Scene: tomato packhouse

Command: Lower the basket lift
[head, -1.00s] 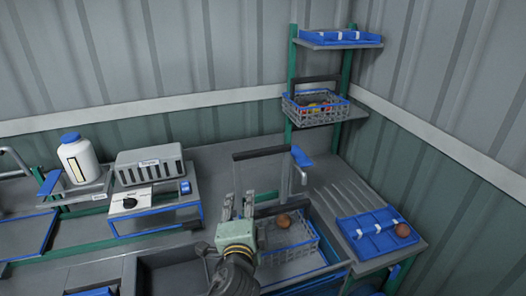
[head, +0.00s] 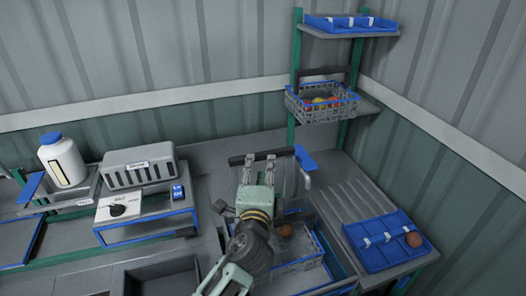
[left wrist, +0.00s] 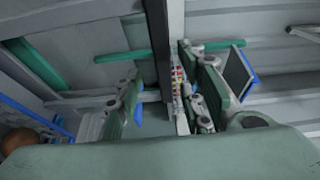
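A wire basket (head: 318,240) sits in the basin at lower right of the head view, with a brownish round item (head: 286,231) in it. A dark horizontal bar (head: 285,151) stands above this basket on thin uprights. My left gripper (head: 261,157) is at the bar, its two fingers apart. In the left wrist view the dark bar (left wrist: 158,50) runs between the spread fingers (left wrist: 163,98); I cannot tell whether they touch it. My gripper and arm hide part of the basket. My right gripper is not in view.
A tap with a blue lever (head: 305,158) stands just right of the bar. A blue tray (head: 380,262) with a round item lies on the ribbed drainboard. A basket of colourful produce (head: 322,110) is on a shelf behind. A control box (head: 140,210) stands left.

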